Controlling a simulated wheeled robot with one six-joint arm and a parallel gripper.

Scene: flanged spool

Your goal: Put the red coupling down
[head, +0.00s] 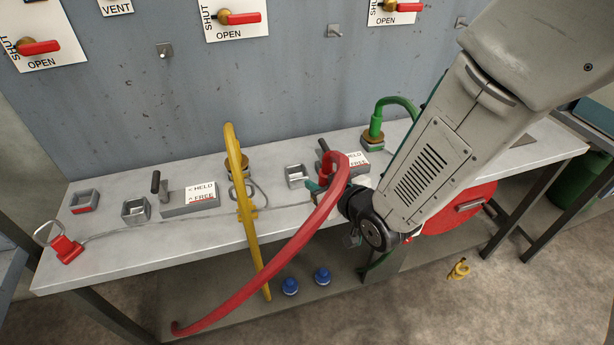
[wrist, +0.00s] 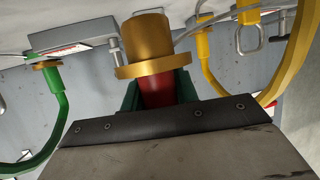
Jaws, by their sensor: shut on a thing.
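In the wrist view the red coupling (wrist: 155,92) has a red body and a brass flanged end. My gripper (head: 322,190) is shut on its red body, with a green jaw on each side. In the head view the gripper is over the bench (head: 110,240), right of the yellow hose, and the coupling is mostly hidden by the jaws and hose. A red hose (head: 285,255) arches over the gripper and hangs past the bench's front edge to the lower left. I cannot tell whether the coupling touches the bench.
A yellow hose (head: 246,210) and a green hose (head: 398,101) stand in brass fittings. HELD/FREE blocks (head: 190,200) and square sockets (head: 136,209) line the bench. A red disc (head: 470,208) is partly behind my arm. Blue caps (head: 290,286) lie below.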

